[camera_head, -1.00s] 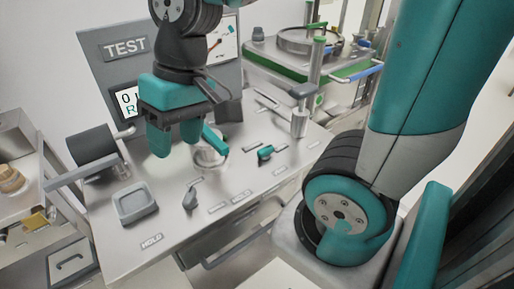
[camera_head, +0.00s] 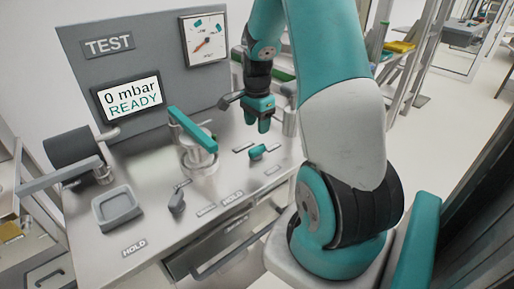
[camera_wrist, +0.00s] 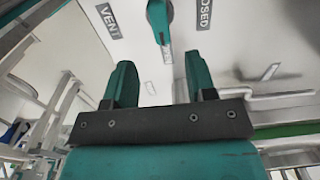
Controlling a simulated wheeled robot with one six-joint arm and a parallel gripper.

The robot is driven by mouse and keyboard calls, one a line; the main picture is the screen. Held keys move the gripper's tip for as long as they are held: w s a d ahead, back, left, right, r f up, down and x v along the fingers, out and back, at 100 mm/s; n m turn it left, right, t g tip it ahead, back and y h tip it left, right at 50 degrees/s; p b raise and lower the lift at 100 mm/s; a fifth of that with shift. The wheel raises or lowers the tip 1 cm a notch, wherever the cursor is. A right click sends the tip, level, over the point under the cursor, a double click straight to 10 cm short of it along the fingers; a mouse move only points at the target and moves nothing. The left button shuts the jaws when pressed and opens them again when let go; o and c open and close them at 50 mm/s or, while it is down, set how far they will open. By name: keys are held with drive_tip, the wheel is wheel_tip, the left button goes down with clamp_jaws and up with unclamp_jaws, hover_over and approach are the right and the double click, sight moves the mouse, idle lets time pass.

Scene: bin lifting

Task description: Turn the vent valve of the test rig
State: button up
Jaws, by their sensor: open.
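The vent valve is a small teal handle (camera_head: 258,151) on the right part of the steel bench top. In the wrist view the handle (camera_wrist: 160,20) shows at the top edge, partly cut off, near a VENT label (camera_wrist: 108,20) and a label ending in "OSED" (camera_wrist: 204,14). My gripper (camera_head: 257,122) is open and empty, above the bench and apart from the handle. In the wrist view my gripper (camera_wrist: 160,72) has its two teal fingers spread, with the handle between and beyond their tips.
The grey back panel (camera_head: 190,62) carries a screen (camera_head: 131,98) reading "0 mbar READY" and a gauge (camera_head: 205,40). A teal-barred clamp (camera_head: 193,130) on a round vessel stands left of the handle. A small grey lever (camera_head: 177,200) and a grey tray (camera_head: 117,207) are farther left.

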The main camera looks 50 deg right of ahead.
sight(257, 147)
wheel_tip(257, 147, down, 10)
drive_tip(key=shift+r+p, duration=0.25)
drive_tip(key=shift+p, duration=0.05)
drive_tip(key=c, duration=0.9)
